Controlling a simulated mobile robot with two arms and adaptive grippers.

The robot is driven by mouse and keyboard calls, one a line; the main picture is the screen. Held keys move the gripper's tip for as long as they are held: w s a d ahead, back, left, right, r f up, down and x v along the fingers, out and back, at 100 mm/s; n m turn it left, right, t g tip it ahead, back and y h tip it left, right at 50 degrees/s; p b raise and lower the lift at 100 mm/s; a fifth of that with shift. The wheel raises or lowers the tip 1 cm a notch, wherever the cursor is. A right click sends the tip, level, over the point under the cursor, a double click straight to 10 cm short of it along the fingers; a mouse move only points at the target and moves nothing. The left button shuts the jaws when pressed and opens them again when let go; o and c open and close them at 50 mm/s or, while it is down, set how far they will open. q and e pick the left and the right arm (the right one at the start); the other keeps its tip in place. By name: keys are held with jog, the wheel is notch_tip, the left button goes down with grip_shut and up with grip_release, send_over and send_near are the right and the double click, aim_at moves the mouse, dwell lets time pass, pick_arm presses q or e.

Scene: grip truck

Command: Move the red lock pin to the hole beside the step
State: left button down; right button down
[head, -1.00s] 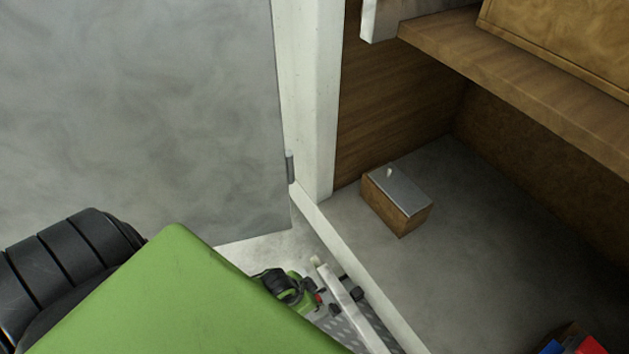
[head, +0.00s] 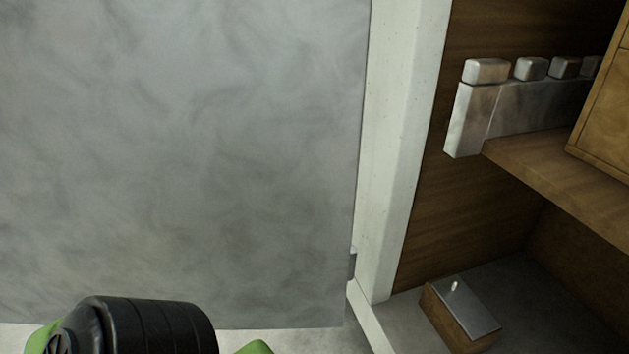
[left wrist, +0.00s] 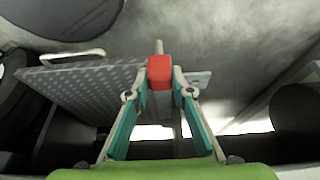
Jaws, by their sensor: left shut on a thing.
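The red lock pin (left wrist: 160,72) shows in the left wrist view. Its red head sits between the fingertips of my left gripper (left wrist: 161,84), which is shut on it, and a pale shaft (left wrist: 159,47) sticks out beyond. The step, a grey tread-plate (left wrist: 85,88), lies behind and to the left of the pin, with a pale bar along its top. I cannot make out the hole. In the head view only part of my green and black arm shows at the bottom left; neither gripper is in that view.
A large grey panel (head: 180,150) fills the left of the head view, beside a white post (head: 402,150). To the right are a wooden shelf (head: 560,175) and a small wooden box with a grey lid (head: 468,305) on the grey floor.

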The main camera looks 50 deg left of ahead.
pick_arm(q)
jog(key=shift+p+v, duration=3)
jog(key=shift+p, duration=0.3)
jog(key=w+a+f+n+y+b, duration=0.1)
jog(key=w+f+n+b, duration=0.2)
jog(key=w, duration=0.7)
jog(key=w+a+f+b, duration=0.15)
jog(key=w+b, duration=0.35)
jog(key=w, duration=0.5)
notch_tip(320, 180, down, 8)
jog(key=d+b, duration=0.1)
jog(key=b, duration=0.4)
jog(key=shift+r+t, duration=0.15)
jog(key=shift+t, duration=0.15)
jog(key=shift+w, duration=0.1)
